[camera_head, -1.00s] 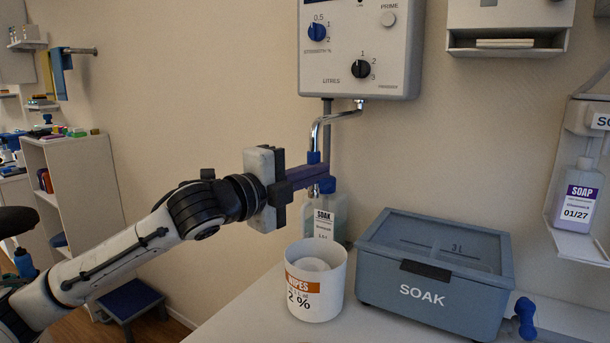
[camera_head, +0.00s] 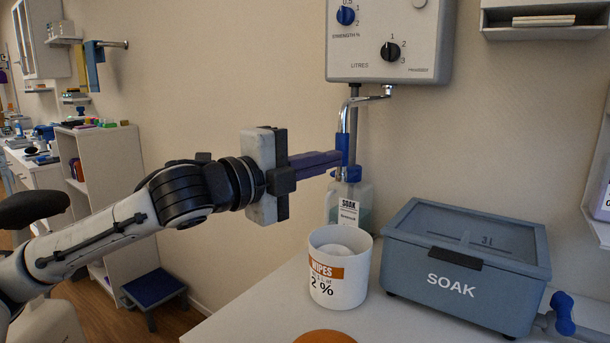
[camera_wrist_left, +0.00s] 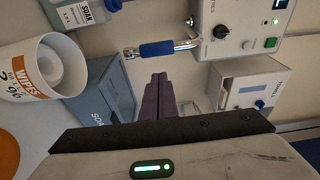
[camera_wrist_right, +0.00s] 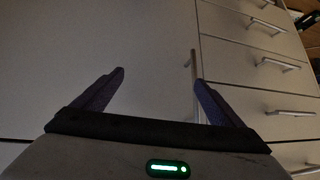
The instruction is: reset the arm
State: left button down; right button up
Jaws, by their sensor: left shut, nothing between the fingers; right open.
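My left gripper (camera_head: 338,157) reaches in from the left in the head view, with its purple fingers pointing right beside the blue-sleeved spout. Its fingers also show in the left wrist view (camera_wrist_left: 158,97), closed together with nothing between them. In the head view the fingertips overlap the blue sleeve (camera_head: 343,146), but the left wrist view shows a gap between them. My right gripper (camera_wrist_right: 160,82) shows only in the right wrist view, with its purple fingers wide apart and empty, in front of pale cabinet fronts.
A dosing unit (camera_head: 385,45) hangs above the counter. A wipes tub (camera_head: 335,285), a soak jug (camera_head: 349,205) and a lidded grey soak box (camera_head: 470,262) stand on the counter. Drawers with bar handles (camera_wrist_right: 282,63) are close to my right gripper.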

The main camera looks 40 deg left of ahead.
pick_arm(q)
jog(key=shift+s+a+b, duration=0.25)
jog(key=shift+s+a, duration=0.15)
jog(key=shift+s, duration=0.45)
jog(key=shift+s+a+b, duration=0.2)
jog(key=shift+s+a, duration=0.2)
jog(key=shift+s, duration=0.45)
